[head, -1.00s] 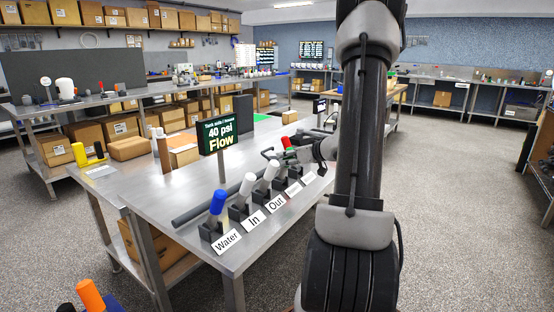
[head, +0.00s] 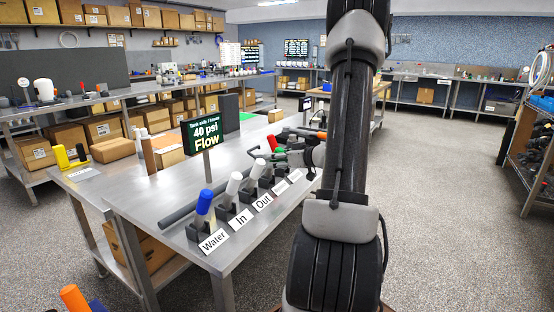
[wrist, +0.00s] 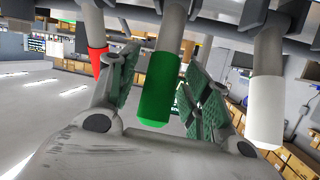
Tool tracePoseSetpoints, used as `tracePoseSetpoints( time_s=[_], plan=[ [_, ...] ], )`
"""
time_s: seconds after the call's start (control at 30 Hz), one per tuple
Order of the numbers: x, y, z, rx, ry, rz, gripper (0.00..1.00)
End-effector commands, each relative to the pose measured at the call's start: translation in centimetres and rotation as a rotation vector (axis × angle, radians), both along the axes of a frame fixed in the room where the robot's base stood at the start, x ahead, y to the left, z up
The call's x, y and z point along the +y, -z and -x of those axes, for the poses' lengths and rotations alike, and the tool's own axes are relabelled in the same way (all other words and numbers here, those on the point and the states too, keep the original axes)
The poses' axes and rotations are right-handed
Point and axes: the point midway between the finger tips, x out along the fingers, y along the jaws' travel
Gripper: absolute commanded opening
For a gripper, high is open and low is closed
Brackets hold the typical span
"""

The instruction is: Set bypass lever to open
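A row of levers stands on the steel bench. In the head view a blue lever (head: 204,202) is labelled Water, and two white levers (head: 233,183) are labelled In and Out. Beyond them a red lever (head: 272,143) shows beside my gripper (head: 284,158); the farther labels are too small to read, so I cannot tell which lever is the bypass. In the wrist view my gripper (wrist: 162,92) is open, with a green-handled lever (wrist: 159,90) between its spread fingers and visible gaps beside it. The red lever (wrist: 97,62) is left and a white lever (wrist: 266,110) right.
A sign reading 40 psi Flow (head: 205,134) stands behind the row. A dark pipe (head: 180,213) lies along the levers. The floor right of my arm is open.

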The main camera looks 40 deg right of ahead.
Motion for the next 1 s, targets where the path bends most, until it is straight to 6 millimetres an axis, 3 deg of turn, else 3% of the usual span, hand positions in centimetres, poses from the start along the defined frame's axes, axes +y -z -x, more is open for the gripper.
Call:
tracePoseSetpoints(
  time_s=[0.37,0.8,1.0],
  plan=[
    [-0.3,-0.5,0.7,-0.004,0.001,0.003,0.49],
    [-1.9,-3.1,9.1,-0.004,0.004,0.001,0.49],
    [-2.3,-3.7,11.0,-0.003,0.001,0.001,0.49]
  ],
)
